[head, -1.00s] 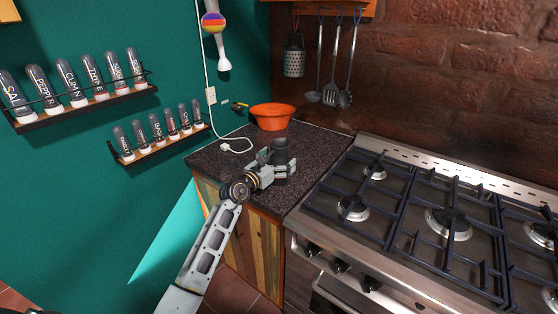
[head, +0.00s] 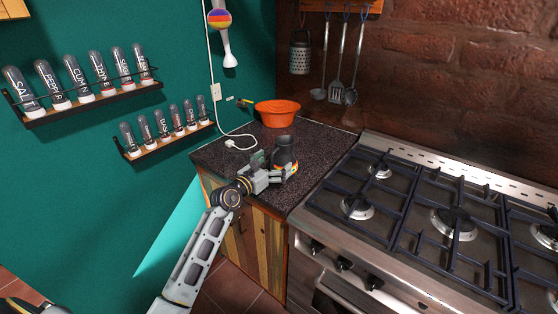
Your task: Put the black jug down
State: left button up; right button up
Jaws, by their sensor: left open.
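The black jug (head: 285,149) stands upright on the dark speckled countertop (head: 325,143), left of the stove. My left gripper (head: 279,171) is open at the jug's lower part, with its fingers low and close around the near side. Whether a finger still touches the jug cannot be told. The jug's base is partly hidden by the gripper. My right gripper is not in view.
An orange bowl (head: 277,113) stands behind the jug on the counter. The gas stove (head: 420,215) with raised grates is close on the right. Bare countertop lies between jug and bowl.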

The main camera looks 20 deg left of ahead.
pick_arm(q)
jog(key=v, duration=0.7)
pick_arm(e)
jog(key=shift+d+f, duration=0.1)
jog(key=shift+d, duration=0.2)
pick_arm(q)
jog(key=shift+r, duration=0.1)
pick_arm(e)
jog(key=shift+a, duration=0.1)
